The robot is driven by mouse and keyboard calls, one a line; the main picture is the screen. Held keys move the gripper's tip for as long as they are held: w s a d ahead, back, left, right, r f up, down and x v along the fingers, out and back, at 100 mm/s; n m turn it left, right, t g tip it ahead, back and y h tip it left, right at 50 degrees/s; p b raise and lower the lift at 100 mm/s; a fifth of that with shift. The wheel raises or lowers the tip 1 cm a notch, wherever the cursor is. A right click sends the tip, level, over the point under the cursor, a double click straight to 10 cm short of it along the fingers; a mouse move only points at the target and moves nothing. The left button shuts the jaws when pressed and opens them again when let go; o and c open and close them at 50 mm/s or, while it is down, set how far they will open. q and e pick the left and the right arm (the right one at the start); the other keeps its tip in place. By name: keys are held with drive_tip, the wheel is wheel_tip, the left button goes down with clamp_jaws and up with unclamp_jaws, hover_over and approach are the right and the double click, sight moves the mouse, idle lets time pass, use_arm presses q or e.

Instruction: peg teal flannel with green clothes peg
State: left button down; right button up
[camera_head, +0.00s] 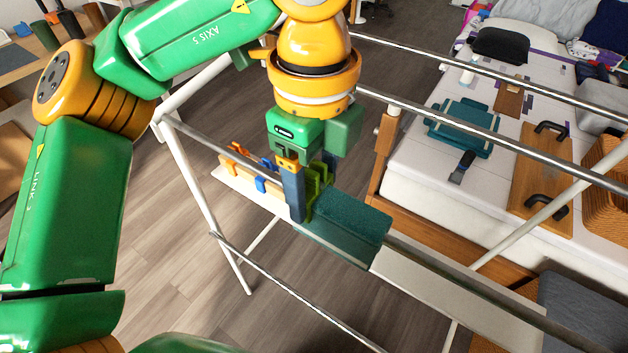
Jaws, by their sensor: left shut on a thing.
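The teal flannel (350,224) hangs folded over a rail of the drying rack near the middle of the head view. My left gripper (305,208) points down at the flannel's left end. It is shut on the green clothes peg (318,184), which is partly hidden by the fingers. The peg is at the flannel's left edge, over the rail; I cannot tell whether its jaws grip the cloth. My right gripper is not in view.
A blue peg (261,185) and an orange peg (240,149) sit on a pale strip (225,178) left of the gripper. Metal rack rails (440,118) cross the view. A bed (420,190) on the right holds a teal folded item (465,127) and a wooden tray (530,190).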

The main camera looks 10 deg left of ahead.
sight(314, 167)
use_arm(q)
drive_tip(key=shift+f, duration=0.2)
unclamp_jaws()
drive_tip(key=shift+r+p, duration=1.2)
drive_tip(key=shift+r, duration=2.45)
